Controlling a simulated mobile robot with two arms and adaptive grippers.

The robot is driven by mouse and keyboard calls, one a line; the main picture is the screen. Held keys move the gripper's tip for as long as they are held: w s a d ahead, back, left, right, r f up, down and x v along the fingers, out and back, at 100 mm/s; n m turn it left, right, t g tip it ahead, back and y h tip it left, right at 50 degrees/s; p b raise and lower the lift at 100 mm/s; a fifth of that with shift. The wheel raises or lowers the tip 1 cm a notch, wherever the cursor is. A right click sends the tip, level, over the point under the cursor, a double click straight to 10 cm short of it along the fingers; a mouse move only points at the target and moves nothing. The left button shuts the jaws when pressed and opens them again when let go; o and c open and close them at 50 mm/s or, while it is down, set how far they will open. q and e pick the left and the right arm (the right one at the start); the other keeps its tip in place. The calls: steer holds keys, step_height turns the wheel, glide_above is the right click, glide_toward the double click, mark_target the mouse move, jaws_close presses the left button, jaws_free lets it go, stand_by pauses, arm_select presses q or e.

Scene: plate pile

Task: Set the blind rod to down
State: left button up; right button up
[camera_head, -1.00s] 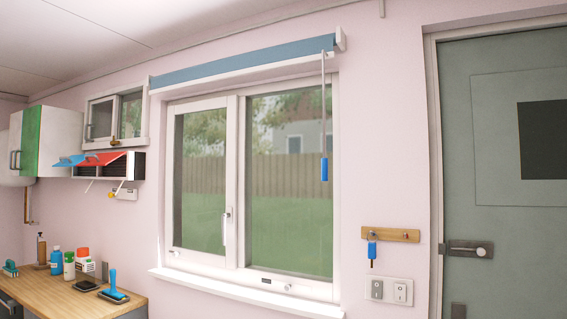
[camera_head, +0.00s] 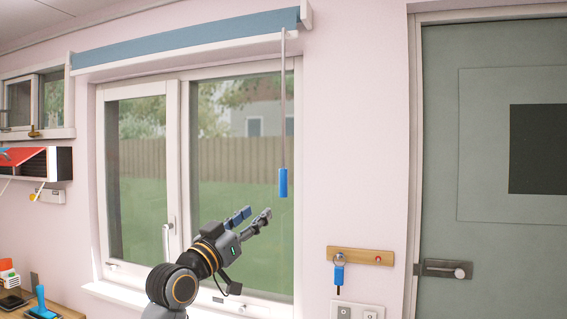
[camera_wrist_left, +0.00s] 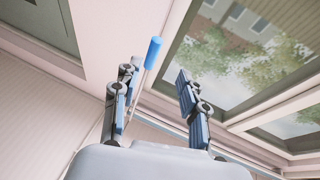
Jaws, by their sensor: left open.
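The blind rod (camera_head: 283,105) is a thin grey rod that hangs from the right end of the blue blind (camera_head: 185,41) above the window. Its lower end is a blue handle (camera_head: 283,182). My left gripper (camera_head: 257,215) is open and empty, below and slightly left of the handle, in front of the window. In the left wrist view the blue handle (camera_wrist_left: 153,52) shows beyond the open fingers (camera_wrist_left: 157,72), nearer the left finger, and is not between the fingertips as far as I can tell. My right gripper is out of view.
A wooden key rack (camera_head: 360,256) with a blue-tagged key hangs right of the window, above light switches (camera_head: 357,312). A grey door (camera_head: 490,150) stands at the right. The window sill (camera_head: 125,293) runs below the window.

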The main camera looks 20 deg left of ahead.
arm_select(q)
glide_toward(281, 174)
steer(key=shift+m+h, duration=0.3)
steer(key=p+x, duration=0.6)
steer(key=x, duration=0.3)
steer(key=shift+w, duration=0.3)
steer(key=shift+w+d+r+t+p, duration=0.1)
steer(key=shift+w+t+p, duration=0.05)
steer(key=shift+w+p, duration=0.15)
steer(key=shift+w+d+r+t+p, duration=0.1)
steer(key=shift+w+t+p, duration=0.1)
steer(key=shift+w, duration=0.2)
steer(key=shift+f, duration=0.1)
jaws_close()
